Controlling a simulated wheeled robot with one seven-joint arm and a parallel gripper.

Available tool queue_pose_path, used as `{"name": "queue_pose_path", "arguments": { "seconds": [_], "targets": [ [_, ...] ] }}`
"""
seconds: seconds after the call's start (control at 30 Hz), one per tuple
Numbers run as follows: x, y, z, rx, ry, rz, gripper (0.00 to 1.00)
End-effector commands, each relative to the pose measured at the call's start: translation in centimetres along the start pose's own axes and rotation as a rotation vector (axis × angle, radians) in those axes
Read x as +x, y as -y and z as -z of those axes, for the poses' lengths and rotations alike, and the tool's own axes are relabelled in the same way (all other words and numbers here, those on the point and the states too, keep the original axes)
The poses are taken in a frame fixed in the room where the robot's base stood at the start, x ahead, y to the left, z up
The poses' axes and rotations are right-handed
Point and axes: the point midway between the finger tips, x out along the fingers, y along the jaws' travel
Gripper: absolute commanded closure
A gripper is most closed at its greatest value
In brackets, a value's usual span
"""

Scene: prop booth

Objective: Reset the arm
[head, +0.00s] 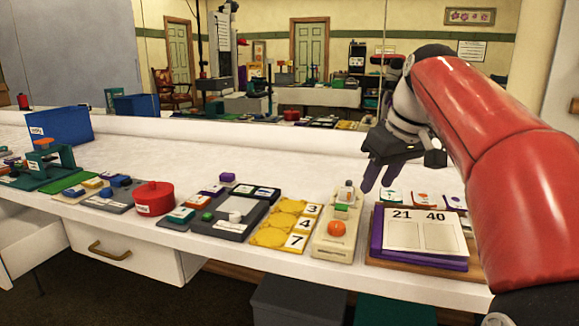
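My gripper (379,178) hangs over the right part of the white counter (330,168), at the end of my red arm that comes in from the right. I see nothing clearly held. The fingers are small and seen at an angle, so their opening is unclear.
A purple board with a card marked 21 and 40 (424,234) lies below my arm. Left of it are a yellow number board (281,226), a grey device (232,212) and a red round box (154,198). A drawer (120,250) stands open. The counter's back strip is clear.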

Motion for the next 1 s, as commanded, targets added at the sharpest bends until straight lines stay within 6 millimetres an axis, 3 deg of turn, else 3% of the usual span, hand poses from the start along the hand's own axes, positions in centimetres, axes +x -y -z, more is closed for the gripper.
{"name": "queue_pose_path", "arguments": {
  "seconds": [0.37, 0.67, 0.83, 1.0],
  "targets": [
    [0.4, 1.6, -2.5, 0.06, -0.003, -0.027, 0.63],
    [1.7, 4.2, -7.1, 0.156, -0.015, -0.072, 0.63],
    [3.6, 6.5, -12.1, 0.237, -0.031, -0.112, 0.63],
    [7.3, 9.3, -19.3, 0.335, -0.062, -0.163, 0.63]
  ]
}}
